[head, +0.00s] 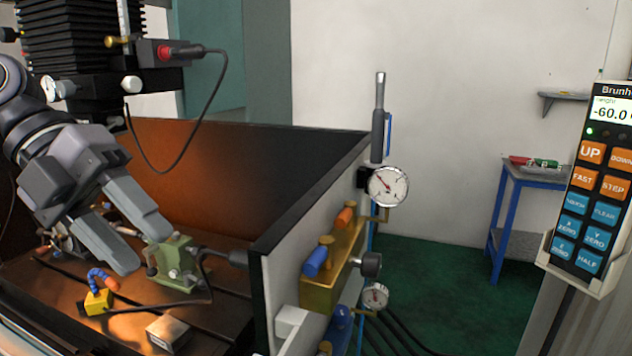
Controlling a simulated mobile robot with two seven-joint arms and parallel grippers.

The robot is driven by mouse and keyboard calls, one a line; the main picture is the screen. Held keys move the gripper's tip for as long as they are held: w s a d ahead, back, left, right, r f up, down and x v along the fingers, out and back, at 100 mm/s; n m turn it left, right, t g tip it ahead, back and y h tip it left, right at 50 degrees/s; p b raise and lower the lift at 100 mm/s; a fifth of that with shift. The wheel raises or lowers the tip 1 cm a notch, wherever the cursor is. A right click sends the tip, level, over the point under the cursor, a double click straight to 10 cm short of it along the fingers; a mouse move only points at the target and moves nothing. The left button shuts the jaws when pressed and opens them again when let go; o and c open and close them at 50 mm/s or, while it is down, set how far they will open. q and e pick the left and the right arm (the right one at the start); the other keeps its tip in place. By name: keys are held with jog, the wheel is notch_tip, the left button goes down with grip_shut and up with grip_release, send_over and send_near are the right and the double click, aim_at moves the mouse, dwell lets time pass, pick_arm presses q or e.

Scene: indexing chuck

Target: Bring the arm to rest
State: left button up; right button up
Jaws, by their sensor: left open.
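My left arm comes in from the left edge, and its grey left gripper (145,253) points down and to the right over the machine bed. Its two fingers are apart, with nothing seen between them. A green fixture (177,263) with a cable stands on the bed just right of the fingertips. In this view the fingers partly overlap its left side; I cannot tell whether they touch it. My right gripper is not in view.
A yellow block with a blue hose (97,301) and a metal block (168,333) are on the slotted bed (222,305). A black machine column (70,40) with a hanging cable is above. A white side wall (272,300) bounds the bed; a control pendant (592,190) hangs at right.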

pick_arm(q)
jog(key=w+d+f+n+t+h, duration=0.25)
jog(key=w+d+f+h, duration=0.2)
jog(key=f+h, duration=0.4)
jog(key=w+a+f+n+t+y, duration=0.1)
jog(key=w+a+f+n+t, duration=0.15)
jog(key=f+n+t, duration=0.4)
jog(key=w+a+f+n+t+y, duration=0.1)
jog(key=a+f+n+t+y, duration=0.1)
jog(key=a+f+n+t, duration=0.4)
jog(key=s+a+f+n+g+y, duration=0.1)
jog(key=s+a+f+n+y, duration=0.3)
jog(key=f, duration=0.5)
jog(key=s+a+f+n+g+y, duration=0.2)
jog(key=s+a+f+y, duration=0.25)
jog(key=s+f, duration=0.3)
jog(key=s+a+f+n+g+y, duration=0.1)
jog(key=s+a+f+n+y, duration=0.3)
jog(key=f, duration=0.5)
jog(key=s+d+f+n, duration=0.1)
jog(key=d+n, duration=0.3)
jog(key=d, duration=0.4)
jog(key=s+d+f+n+t, duration=0.1)
jog(key=d+f+n, duration=0.1)
jog(key=d, duration=0.5)
jog(key=shift+s+d+n+h, duration=0.25)
jog(key=shift+d+n+h, duration=0.1)
jog(key=shift+n, duration=0.55)
